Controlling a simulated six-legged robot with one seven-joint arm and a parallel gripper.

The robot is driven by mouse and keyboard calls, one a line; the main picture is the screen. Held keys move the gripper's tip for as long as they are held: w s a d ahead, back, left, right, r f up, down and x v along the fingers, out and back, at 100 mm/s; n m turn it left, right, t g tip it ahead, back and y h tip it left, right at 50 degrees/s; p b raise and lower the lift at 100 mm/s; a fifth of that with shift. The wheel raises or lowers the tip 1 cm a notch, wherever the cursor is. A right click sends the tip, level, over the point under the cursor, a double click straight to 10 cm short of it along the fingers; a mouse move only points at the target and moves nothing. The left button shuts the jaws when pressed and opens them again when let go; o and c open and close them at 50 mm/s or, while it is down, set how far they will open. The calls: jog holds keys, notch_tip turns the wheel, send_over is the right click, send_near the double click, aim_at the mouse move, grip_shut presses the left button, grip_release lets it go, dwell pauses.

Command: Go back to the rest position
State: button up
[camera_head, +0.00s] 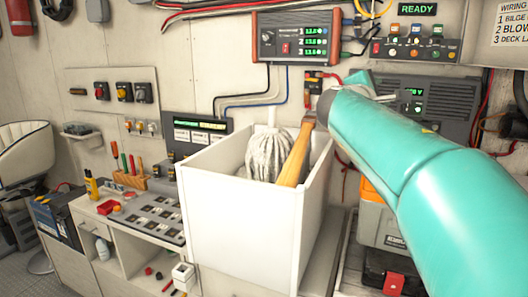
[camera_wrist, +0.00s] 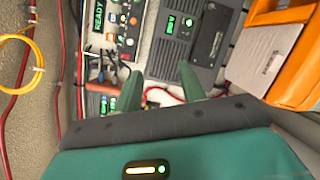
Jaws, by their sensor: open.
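My gripper (camera_wrist: 161,86) shows in the wrist view with its two green fingers apart and nothing between them. The fingers point toward the wall equipment, with a grey panel unit (camera_wrist: 185,45) behind them. In the head view my teal arm reaches in from the right, and the gripper is mostly hidden at its far end. That end is in front of the wall, to the right of a white open bin (camera_head: 235,225). A mop head (camera_head: 268,155) and a wooden handle (camera_head: 297,155) stick up out of the bin.
A workbench (camera_head: 95,215) with tools and switches stands left of the bin. An orange-and-grey case (camera_head: 380,220) sits below my arm. Wall instruments (camera_head: 300,38) and cables line the back. An orange case (camera_wrist: 292,60) and yellow cable (camera_wrist: 38,62) flank the wrist view.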

jog(key=s+d+f+m+g+y, duration=0.1)
jog(key=s+f+m+g+y, duration=0.5)
jog(key=s+f, duration=0.85)
jog(key=s+a+f+m+g+y, duration=0.1)
jog(key=s+a+f+m+y, duration=0.2)
jog(key=s+f, duration=0.6)
jog(key=s+a+f+m+g+y, duration=0.1)
jog(key=s+a+f+m+y, duration=0.2)
jog(key=s+a+f+m, duration=0.3)
jog(key=s+a+f, duration=0.2)
jog(key=s+f, duration=0.2)
jog(key=f, duration=0.1)
jog(key=shift+a+f, duration=0.2)
jog(key=shift+f, duration=0.1)
jog(key=shift+c, duration=0.4)
